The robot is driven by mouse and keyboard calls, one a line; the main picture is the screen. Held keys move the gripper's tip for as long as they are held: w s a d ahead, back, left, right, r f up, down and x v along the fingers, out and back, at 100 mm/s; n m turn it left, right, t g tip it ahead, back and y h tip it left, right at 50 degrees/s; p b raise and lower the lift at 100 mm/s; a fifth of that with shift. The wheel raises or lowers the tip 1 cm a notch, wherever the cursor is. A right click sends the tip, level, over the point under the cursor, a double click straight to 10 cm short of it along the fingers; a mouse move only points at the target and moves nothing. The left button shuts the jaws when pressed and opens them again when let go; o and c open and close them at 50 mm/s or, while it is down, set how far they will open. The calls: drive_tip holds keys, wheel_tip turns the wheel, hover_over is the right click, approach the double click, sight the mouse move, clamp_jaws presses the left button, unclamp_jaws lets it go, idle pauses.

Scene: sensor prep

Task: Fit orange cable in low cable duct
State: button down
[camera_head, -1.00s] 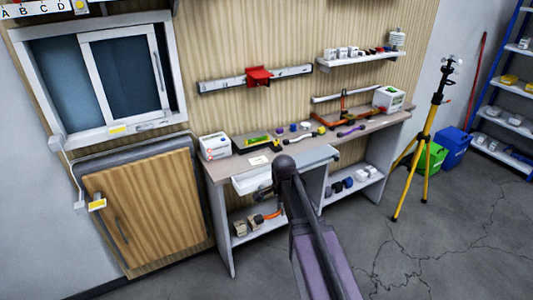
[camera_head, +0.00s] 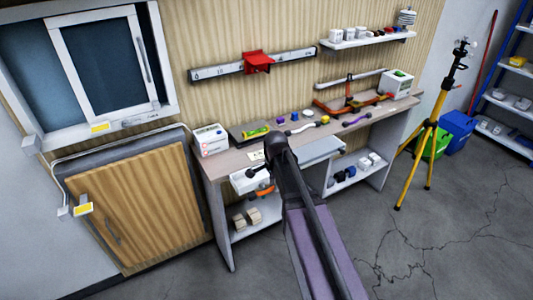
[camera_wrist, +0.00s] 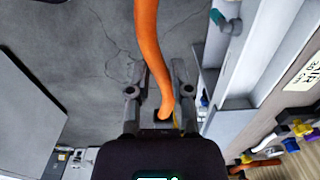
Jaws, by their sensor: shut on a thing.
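The orange cable (camera_wrist: 148,45) runs from the top of the wrist view down into my gripper (camera_wrist: 160,92), whose fingers are shut around its lower part. In the head view a short orange piece (camera_head: 265,190) shows beside my gripper (camera_head: 262,180), in front of the bench near its white drawer. My arm hides part of this area. A pale bar (camera_head: 350,79) runs low along the wall behind the bench, and a longer grey rail (camera_head: 215,72) with a red block hangs higher. I cannot tell which is the low cable duct.
The bench (camera_head: 225,163) carries a white box (camera_head: 211,140), small coloured items and an orange-red frame (camera_head: 345,104). Blocks stand on its lower shelf. A yellow tripod (camera_head: 430,130) stands at right. The floor (camera_head: 440,230) in front is clear.

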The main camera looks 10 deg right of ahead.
drive_tip(key=shift+w+d, duration=0.1)
drive_tip(key=shift+d, duration=0.1)
drive_tip(key=shift+w, duration=0.3)
hover_over(264, 176)
drive_tip(key=shift+f, duration=0.15)
idle(0.5)
drive_tip(key=shift+f+b, duration=3.7)
drive_tip(key=shift+b, duration=0.15)
drive_tip(key=shift+f+b, duration=0.6)
drive_tip(key=shift+f, duration=0.05)
